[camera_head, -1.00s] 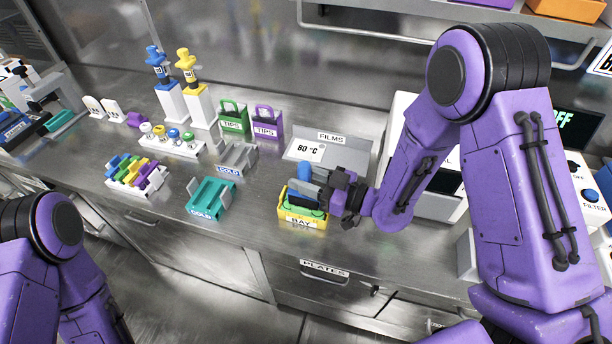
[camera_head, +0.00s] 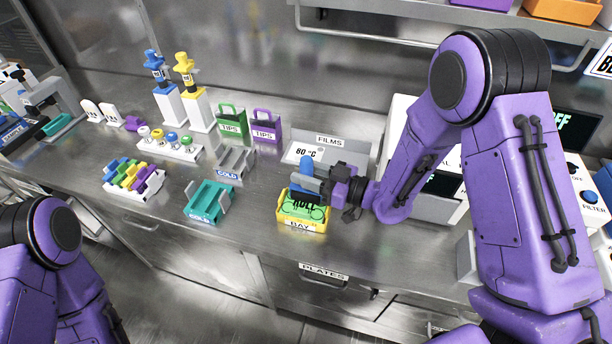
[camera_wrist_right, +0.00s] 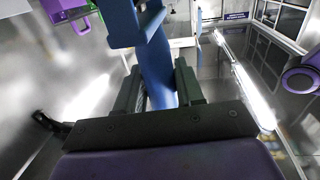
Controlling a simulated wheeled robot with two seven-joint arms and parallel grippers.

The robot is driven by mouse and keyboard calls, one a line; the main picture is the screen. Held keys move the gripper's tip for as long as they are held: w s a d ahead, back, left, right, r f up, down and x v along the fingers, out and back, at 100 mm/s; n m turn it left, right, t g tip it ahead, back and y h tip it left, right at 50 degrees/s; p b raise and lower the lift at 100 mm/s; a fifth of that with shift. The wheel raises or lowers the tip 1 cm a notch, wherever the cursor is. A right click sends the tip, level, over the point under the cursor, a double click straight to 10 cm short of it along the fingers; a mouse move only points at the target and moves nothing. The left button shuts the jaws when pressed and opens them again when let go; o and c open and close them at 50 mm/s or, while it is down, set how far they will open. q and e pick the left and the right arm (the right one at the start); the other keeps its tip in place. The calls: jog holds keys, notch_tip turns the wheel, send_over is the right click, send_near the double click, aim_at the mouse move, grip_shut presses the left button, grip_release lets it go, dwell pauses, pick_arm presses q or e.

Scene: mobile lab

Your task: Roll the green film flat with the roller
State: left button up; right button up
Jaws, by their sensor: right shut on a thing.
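My right gripper (camera_head: 328,187) is shut on the blue roller (camera_head: 306,167). The roller's blue shaft also shows between the fingers in the right wrist view (camera_wrist_right: 156,65). The roller is over the back part of the yellow bay (camera_head: 287,217), where the green film (camera_head: 301,209) lies on top. The film's front part is uncovered and shows dark lettering; its back part is hidden by the roller and gripper. I cannot tell whether the roller touches the film. My left gripper is out of view; only the left arm shows at lower left.
A grey films box (camera_head: 360,155) stands behind the bay. A teal cold rack (camera_head: 208,203) stands to its left, with a grey cold rack (camera_head: 236,160) further back. Green (camera_head: 232,122) and purple (camera_head: 267,127) tip boxes stand behind. Bare counter lies between the teal rack and bay.

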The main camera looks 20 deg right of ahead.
jog(key=shift+w, duration=0.1)
jog(key=shift+w+d+f, duration=0.1)
jog(key=shift+w+d, duration=0.35)
jog(key=shift+w, duration=0.05)
jog(key=shift+a, duration=0.1)
jog(key=shift+s+a, duration=0.35)
jog(key=shift+s, duration=0.2)
jog(key=shift+s+a, duration=0.4)
jog(key=shift+s, duration=0.2)
jog(key=shift+s, duration=0.1)
